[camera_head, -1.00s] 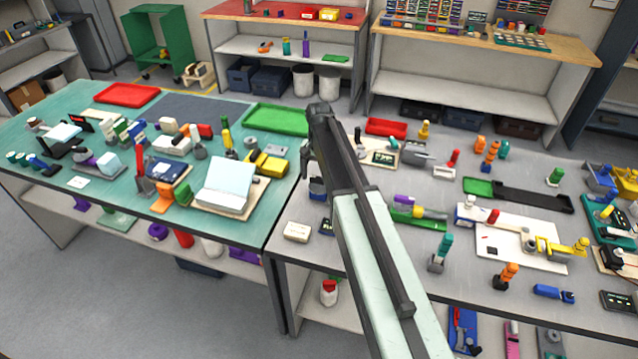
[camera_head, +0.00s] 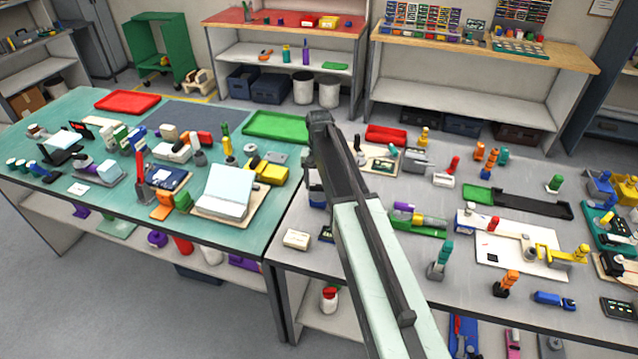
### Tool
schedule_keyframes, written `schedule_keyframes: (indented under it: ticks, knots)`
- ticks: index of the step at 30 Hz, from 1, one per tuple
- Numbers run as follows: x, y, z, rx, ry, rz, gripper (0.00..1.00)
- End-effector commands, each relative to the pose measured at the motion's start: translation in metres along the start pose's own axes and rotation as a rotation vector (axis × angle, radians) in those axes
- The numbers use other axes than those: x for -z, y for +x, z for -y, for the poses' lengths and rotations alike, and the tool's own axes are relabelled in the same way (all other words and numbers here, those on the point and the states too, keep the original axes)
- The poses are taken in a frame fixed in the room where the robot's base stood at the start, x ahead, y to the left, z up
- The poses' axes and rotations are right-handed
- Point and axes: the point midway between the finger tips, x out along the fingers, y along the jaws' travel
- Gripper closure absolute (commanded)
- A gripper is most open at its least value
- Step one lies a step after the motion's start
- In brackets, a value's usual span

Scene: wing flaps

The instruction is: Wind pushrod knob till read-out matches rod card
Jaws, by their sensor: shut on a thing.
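My arm (camera_head: 362,235) rises from the bottom right to a dark joint (camera_head: 320,120) over the seam between the two tables. My gripper is hidden behind the arm, so what it holds does not show. A pale board with a small dark screen (camera_head: 384,163) stands just right of the arm, partly covered by it. I cannot tell whether this screen is the pushrod read-out. I cannot make out the pushrod knob or the rod card for certain.
A cream box (camera_head: 297,239) sits near the right table's front edge. The teal table (camera_head: 75,215) is crowded at left. A white board (camera_head: 500,258) lies at right.

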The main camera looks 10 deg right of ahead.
Motion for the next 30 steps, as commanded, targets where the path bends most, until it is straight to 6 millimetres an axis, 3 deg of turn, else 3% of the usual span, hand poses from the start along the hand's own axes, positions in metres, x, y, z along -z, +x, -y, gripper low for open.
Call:
schedule_keyframes:
  ticks: [30]
  knots:
    - [0.0010, -0.0002, 0.0003, 0.000, -0.957, -0.003, 0.80]
